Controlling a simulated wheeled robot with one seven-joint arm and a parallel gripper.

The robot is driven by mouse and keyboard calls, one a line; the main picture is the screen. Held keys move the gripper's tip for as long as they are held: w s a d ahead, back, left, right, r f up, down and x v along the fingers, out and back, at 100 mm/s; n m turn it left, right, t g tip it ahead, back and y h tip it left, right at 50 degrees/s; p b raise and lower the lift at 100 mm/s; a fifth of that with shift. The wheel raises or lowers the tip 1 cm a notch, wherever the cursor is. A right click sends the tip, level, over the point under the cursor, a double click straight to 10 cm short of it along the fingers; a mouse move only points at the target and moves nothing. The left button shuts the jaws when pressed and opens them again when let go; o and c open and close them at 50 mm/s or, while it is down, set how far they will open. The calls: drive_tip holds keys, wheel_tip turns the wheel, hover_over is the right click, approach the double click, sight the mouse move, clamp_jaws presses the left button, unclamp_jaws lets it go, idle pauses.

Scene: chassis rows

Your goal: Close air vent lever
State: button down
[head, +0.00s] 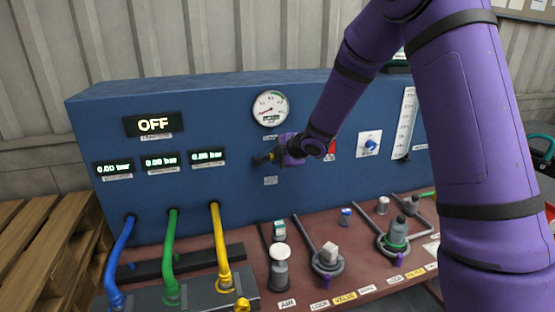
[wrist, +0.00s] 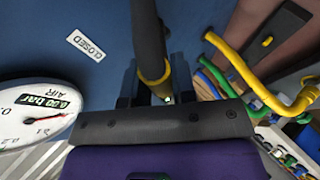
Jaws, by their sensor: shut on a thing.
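The air vent lever (wrist: 148,40) is a dark bar with a yellow band, seen close up in the wrist view. In the head view its dark end (head: 259,160) sticks out to the left of my gripper (head: 277,156), in front of the blue panel. My gripper (wrist: 155,92) is shut on the lever, its fingers on either side near the yellow band. My gripper and arm hide part of the lever and its mount. A white CLOSED label (wrist: 86,46) is on the panel beside the lever.
A round air gauge (head: 270,108) reading 0.00 bar is above my gripper. Blue, green (head: 173,255) and yellow hoses (head: 218,245) run down at the left. Valves, including a white-topped one (head: 280,265), stand on the red bench below. A blue knob (head: 370,143) is at the right.

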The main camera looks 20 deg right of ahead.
drive_tip(key=shift+w+r, duration=0.1)
drive_tip(key=shift+r, duration=0.05)
drive_tip(key=c, duration=1)
unclamp_jaws()
drive_tip(key=shift+o, duration=0.2)
drive_tip(key=v, duration=1)
drive_tip(key=shift+s+r, duration=0.15)
drive_tip(key=shift+s, duration=0.2)
drive_tip(key=shift+d, duration=0.1)
